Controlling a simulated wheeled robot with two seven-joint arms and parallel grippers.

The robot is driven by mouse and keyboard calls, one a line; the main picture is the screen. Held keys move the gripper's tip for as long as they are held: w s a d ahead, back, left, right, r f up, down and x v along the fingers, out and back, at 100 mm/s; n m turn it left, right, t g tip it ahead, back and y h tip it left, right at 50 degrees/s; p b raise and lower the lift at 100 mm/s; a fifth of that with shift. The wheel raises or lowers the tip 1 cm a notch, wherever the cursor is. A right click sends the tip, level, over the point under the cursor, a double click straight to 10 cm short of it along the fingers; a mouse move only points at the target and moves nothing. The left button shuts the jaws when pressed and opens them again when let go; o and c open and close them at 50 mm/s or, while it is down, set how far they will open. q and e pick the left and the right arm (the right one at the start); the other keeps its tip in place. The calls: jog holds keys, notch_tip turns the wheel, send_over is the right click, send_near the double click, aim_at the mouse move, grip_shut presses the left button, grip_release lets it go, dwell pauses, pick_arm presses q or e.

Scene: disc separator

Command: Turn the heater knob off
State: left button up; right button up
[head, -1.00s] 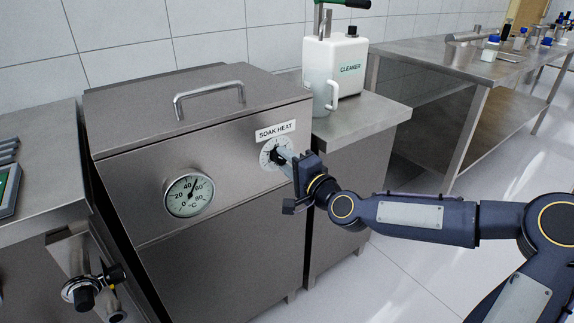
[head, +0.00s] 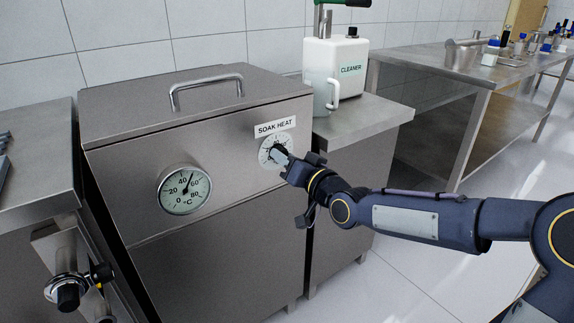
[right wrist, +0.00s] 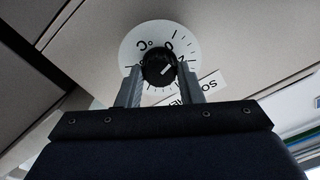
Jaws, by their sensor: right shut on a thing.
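The black heater knob (right wrist: 158,68) sits in the middle of a white dial on the steel soak tank's front, under the "SOAK HEAT" label (head: 275,127). The dial (head: 272,145) is partly covered by my right gripper (head: 280,155) in the head view. In the right wrist view, the two fingers of my right gripper (right wrist: 158,80) lie on either side of the knob, shut on it. My left gripper is not in view.
A round thermometer (head: 185,190) is on the tank front, left of the dial. The tank lid has a bar handle (head: 206,90). A white cleaner canister (head: 340,66) and a jug (head: 322,95) stand on the steel counter at right. A tap valve (head: 68,290) is at lower left.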

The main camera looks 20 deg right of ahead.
jog(key=shift+f+n+b, duration=0.15)
jog(key=shift+n+b, duration=0.6)
jog(key=shift+n, duration=0.85)
jog(key=o, duration=1)
jog(key=shift+c, duration=0.2)
jog(key=p+v, duration=0.3)
jog(key=v, duration=0.4)
jog(key=shift+s, duration=0.4)
